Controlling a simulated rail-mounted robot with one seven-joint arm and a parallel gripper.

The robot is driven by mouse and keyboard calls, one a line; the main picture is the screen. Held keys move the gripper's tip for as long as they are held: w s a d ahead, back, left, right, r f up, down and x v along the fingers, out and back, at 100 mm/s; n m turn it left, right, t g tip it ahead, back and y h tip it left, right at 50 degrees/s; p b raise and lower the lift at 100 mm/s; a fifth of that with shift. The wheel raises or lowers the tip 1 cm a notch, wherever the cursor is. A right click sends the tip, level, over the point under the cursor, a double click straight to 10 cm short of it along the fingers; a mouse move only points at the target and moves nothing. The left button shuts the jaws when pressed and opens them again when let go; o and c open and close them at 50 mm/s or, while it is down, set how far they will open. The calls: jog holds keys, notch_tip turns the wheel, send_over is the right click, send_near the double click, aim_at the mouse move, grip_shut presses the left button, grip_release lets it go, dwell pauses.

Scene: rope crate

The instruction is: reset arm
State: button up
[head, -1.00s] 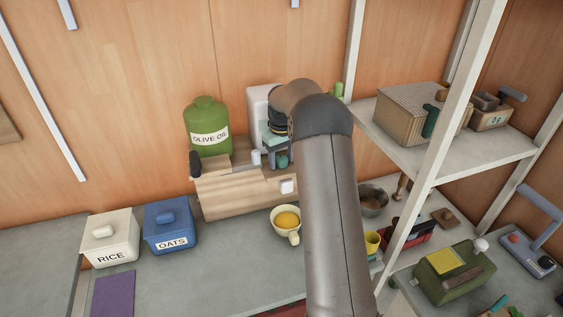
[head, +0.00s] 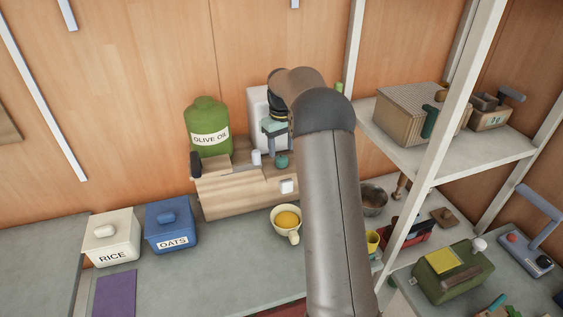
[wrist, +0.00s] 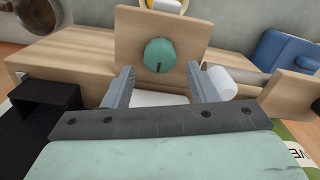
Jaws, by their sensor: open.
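My gripper (head: 275,146) is open and empty at the back of the counter, in front of the white upright panel. In the wrist view its two grey fingers (wrist: 157,84) stand apart. A round teal knob (wrist: 160,55) on a wooden board shows beyond and between them, apart from both fingers. In the head view the teal knob (head: 281,161) sits on the wooden box (head: 240,193), just below the gripper. My arm hides part of the counter and the box's right end.
A green olive oil jar (head: 208,122) stands left of the gripper. Oats (head: 172,228) and rice (head: 112,238) canisters stand left. A shelf post (head: 440,150) rises at right.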

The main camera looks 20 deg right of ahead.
dwell(0.3)
jog(key=s+a+r+b, duration=0.1)
jog(key=s+a+r, duration=0.2)
jog(key=s+a, duration=0.4)
jog(key=s+a+r+b, duration=0.25)
jog(key=s+a, duration=0.25)
jog(key=s, duration=0.4)
jog(key=s+a+f, duration=0.2)
jog(key=s, duration=0.5)
jog(key=s+a+f+m, duration=0.1)
jog(key=s+a+f, duration=0.1)
jog(key=s, duration=0.6)
jog(key=s+a+f+t+b, duration=0.1)
jog(key=s+a+f, duration=0.1)
jog(key=s, duration=0.5)
jog(key=shift+s+a+f+m, duration=0.2)
jog(key=shift+s+f+m, duration=0.1)
jog(key=shift+m, duration=0.1)
